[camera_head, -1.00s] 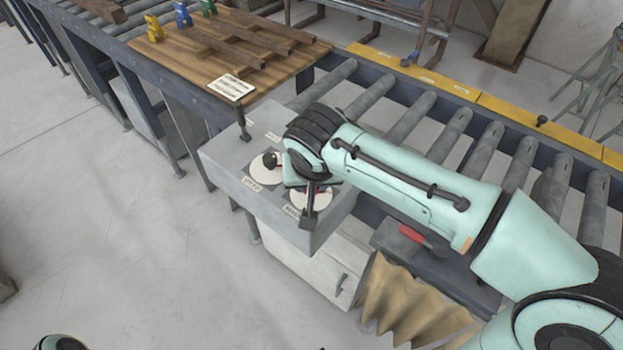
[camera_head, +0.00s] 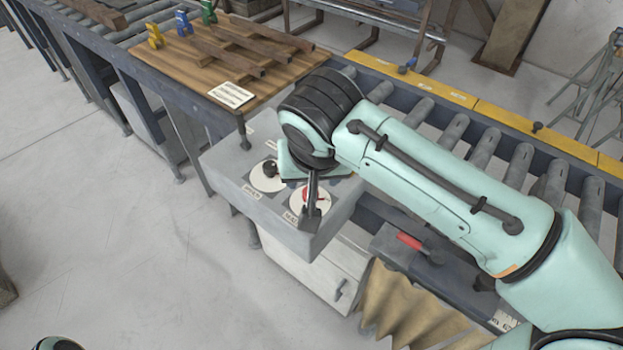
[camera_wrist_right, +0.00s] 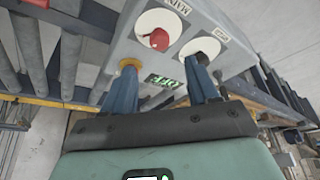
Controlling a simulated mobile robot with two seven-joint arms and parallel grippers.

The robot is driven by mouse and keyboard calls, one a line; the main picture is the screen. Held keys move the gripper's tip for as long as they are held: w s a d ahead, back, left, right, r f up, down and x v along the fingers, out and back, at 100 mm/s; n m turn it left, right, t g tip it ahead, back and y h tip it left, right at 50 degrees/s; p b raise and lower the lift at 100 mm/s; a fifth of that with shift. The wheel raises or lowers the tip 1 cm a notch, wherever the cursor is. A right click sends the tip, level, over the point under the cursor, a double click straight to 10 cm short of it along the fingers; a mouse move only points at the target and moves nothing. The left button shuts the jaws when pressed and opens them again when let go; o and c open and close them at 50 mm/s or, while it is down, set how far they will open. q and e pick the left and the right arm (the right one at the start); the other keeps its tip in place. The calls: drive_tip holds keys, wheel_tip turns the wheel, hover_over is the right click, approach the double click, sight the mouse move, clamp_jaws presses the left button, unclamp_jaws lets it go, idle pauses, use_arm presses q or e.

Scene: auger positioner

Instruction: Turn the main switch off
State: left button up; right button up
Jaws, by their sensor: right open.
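The grey control box (camera_head: 230,165) carries two round white dial plates on its top. The main switch (camera_wrist_right: 158,39) is a red knob on the white plate labelled MAIN in the right wrist view. In the head view its plate (camera_head: 298,203) is partly hidden by a dark finger of my right gripper. The other dial (camera_head: 268,176), with a dark knob, is beside it. My right gripper (camera_wrist_right: 161,64) is open over the box, fingers apart. The red knob shows beyond the gap between the fingertips, and no grip on it is visible. My left gripper is not in view.
A green-lit display (camera_wrist_right: 163,81) shows between the fingers. A roller conveyor (camera_head: 455,130) with a yellow edge runs behind the box. A wooden board (camera_head: 165,60) with bars is at upper left.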

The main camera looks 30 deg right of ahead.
drive_tip(key=v, duration=0.4)
drive_tip(key=shift+p, duration=0.3)
